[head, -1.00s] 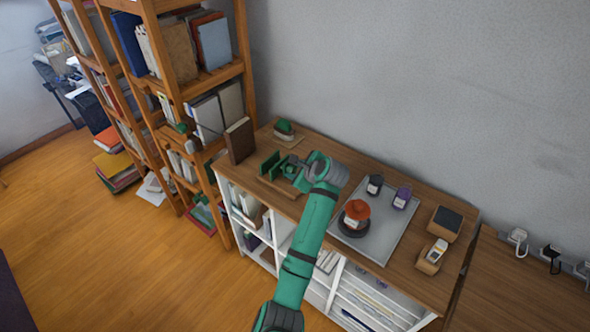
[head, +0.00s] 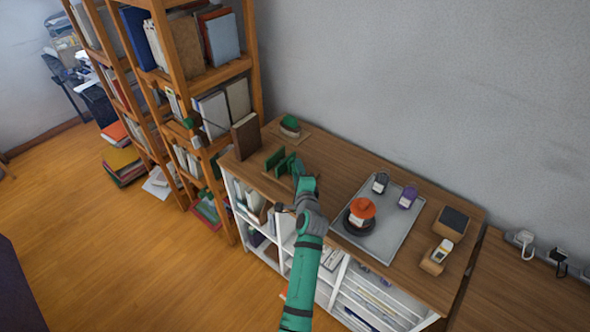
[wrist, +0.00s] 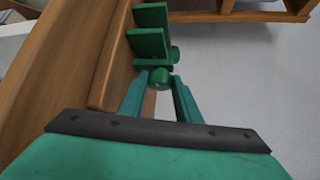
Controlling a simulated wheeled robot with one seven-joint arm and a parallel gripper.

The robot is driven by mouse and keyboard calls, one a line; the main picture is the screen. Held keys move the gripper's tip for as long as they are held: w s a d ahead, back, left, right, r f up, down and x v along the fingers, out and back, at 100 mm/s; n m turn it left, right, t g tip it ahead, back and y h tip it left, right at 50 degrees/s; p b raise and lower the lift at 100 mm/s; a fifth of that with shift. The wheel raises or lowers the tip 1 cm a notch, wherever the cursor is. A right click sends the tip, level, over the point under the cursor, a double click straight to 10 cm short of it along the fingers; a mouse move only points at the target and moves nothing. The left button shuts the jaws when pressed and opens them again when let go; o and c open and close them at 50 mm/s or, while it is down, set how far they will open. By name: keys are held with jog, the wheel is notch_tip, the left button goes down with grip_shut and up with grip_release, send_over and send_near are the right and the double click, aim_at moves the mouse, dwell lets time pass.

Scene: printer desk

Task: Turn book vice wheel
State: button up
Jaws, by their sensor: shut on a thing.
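The book vice (head: 272,160) is green, with upright plates, and stands on the wooden cabinet top. In the wrist view its plates (wrist: 150,42) rise beyond its round green wheel (wrist: 160,77). My gripper (head: 299,170) reaches the vice from the front right in the head view. In the wrist view my gripper (wrist: 160,83) has a finger on each side of the wheel and is shut on it. The wheel is small there, and its turn angle cannot be read. In the head view my gripper and arm hide the wheel.
A brown book (head: 245,137) stands behind left of the vice. A green-topped item (head: 290,126) lies behind it. A grey tray (head: 395,238) at right holds a orange-topped jar (head: 362,209) and two small bottles. A bookshelf (head: 165,60) stands at left.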

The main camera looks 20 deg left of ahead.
jog(key=shift+d, duration=0.15)
jog(key=shift+a+n+t, duration=0.25)
jog(key=shift+n+t, duration=0.15)
jog(key=shift+s+a, duration=0.1)
jog(key=o, duration=1.1)
jog(key=shift+w, duration=0.25)
jog(key=shift+c, duration=0.2)
jog(key=shift+s+a+f, duration=0.1)
jog(key=shift+s+a, duration=0.1)
jog(key=shift+s+d, duration=0.1)
jog(key=shift+d, duration=0.15)
jog(key=v, duration=1)
jog(key=shift+s+a, duration=0.1)
jog(key=shift+s, duration=0.15)
